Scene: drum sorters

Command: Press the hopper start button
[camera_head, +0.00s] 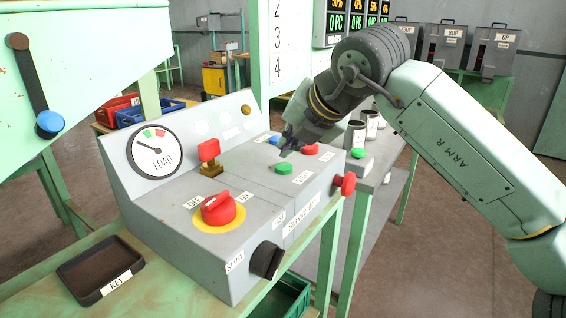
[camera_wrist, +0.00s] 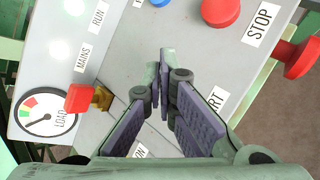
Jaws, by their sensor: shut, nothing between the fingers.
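The grey control panel (camera_head: 250,185) stands on a green bench. A green button (camera_head: 284,168) sits on its top, beside a label that seems to read START. My gripper (camera_head: 288,150) is shut and empty, pointing down just behind and above the green button; I cannot see contact. In the wrist view my shut gripper (camera_wrist: 161,60) is over the panel, with a partly covered label ending in "ART" (camera_wrist: 216,100) beside it. The green button is hidden there by the fingers.
A red button (camera_head: 311,149) labelled STOP in the wrist view and a blue button (camera_head: 275,140) are close to the gripper. A red knob (camera_head: 218,208), red key switch (camera_head: 208,152), black knob (camera_head: 266,260) and red side button (camera_head: 345,184) also stick out.

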